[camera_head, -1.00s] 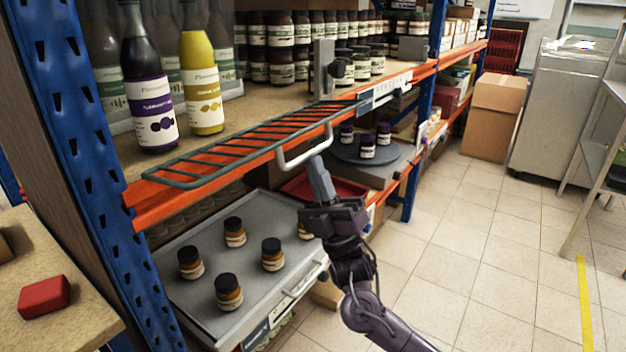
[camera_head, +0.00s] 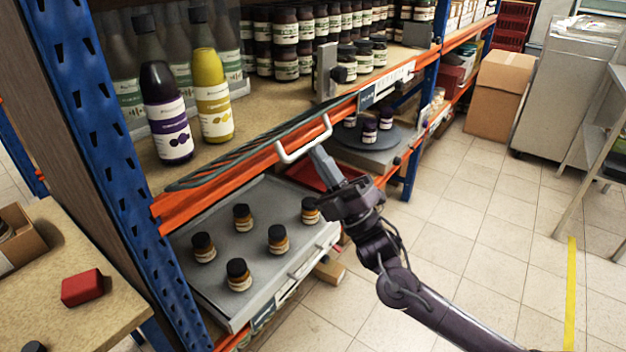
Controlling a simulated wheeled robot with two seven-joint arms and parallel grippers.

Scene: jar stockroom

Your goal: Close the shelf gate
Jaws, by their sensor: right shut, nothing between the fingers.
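The shelf gate (camera_head: 240,150) is a dark wire grid along the front edge of the orange-beamed upper shelf. I see it nearly edge-on, as a narrow slanted band. Its pale U-shaped handle (camera_head: 291,158) sticks out at the front, near the gate's right part. My right gripper (camera_head: 318,153) is shut and empty. Its fingertips are at the lower right of the handle, very close to it; I cannot tell whether they touch. My left gripper is not in view.
A purple-labelled bottle (camera_head: 166,115) and a yellow bottle (camera_head: 212,97) stand on the shelf behind the gate. Below is a grey tray (camera_head: 265,205) with several amber jars. A turntable (camera_head: 372,138) with dark jars sits to the right.

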